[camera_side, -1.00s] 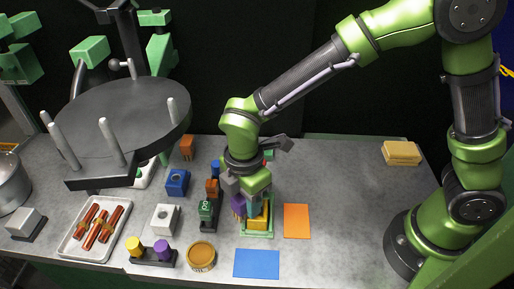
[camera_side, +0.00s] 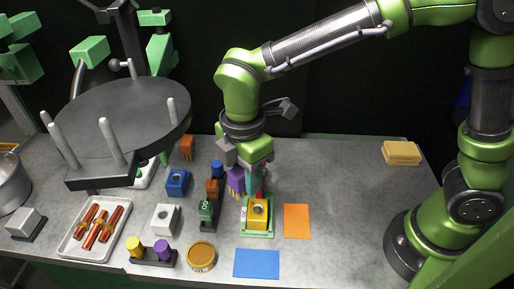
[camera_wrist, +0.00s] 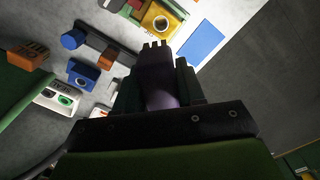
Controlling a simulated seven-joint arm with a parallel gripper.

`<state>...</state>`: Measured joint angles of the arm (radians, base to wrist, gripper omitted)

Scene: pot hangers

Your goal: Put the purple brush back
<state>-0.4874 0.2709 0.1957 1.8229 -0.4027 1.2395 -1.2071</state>
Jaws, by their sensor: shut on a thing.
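My gripper (camera_side: 244,172) is shut on the purple brush (camera_side: 236,180) and holds it above the table, bristles pointing down. In the wrist view the purple brush (camera_wrist: 158,78) is between the dark fingers, its bristle tips toward the top. In the side view the brush is just left of and behind the yellow block (camera_side: 258,209), which has a round hole on top and sits on a green-edged base (camera_side: 257,234). A dark rack (camera_side: 211,223) with blue, orange-brown and green items stands to the left of the gripper.
A blue block (camera_side: 177,182) and a white block (camera_side: 165,219), each with a hole, stand left. An orange brush (camera_side: 187,147) is behind them. Flat orange (camera_side: 296,221) and blue (camera_side: 257,264) sheets lie right and in front. A round black platform (camera_side: 125,115) overhangs the left.

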